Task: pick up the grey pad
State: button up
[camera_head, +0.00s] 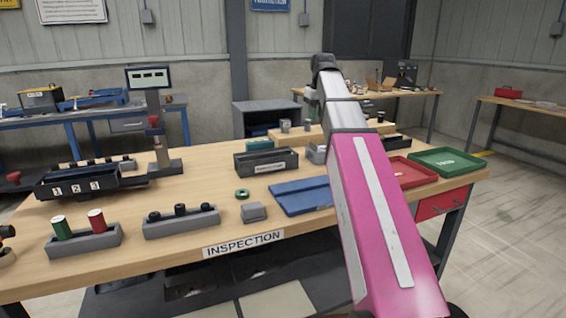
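A small grey block (254,211), which looks like the grey pad, lies on the wooden inspection table (190,235) near its front edge. It sits just right of and below a green ring (242,194), and left of a blue mat. Nothing covers it. My pink and grey arm rises from the lower right and crosses the right part of the table. My gripper cannot be made out in this view, so its state and its distance from the pad do not show.
Around the pad are a blue mat (295,197), a grey holder with black knobs (182,222) and a dark bin (266,163). A red tray (409,172) and a green tray (446,162) stand at the right. A display post (158,130) stands at the back left.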

aim_at(251, 212)
jog(key=z, duration=0.25)
jog(key=u, duration=1.4)
jog(key=k, duration=1)
jog(key=l+u, duration=0.05)
jog(key=l, duration=0.05)
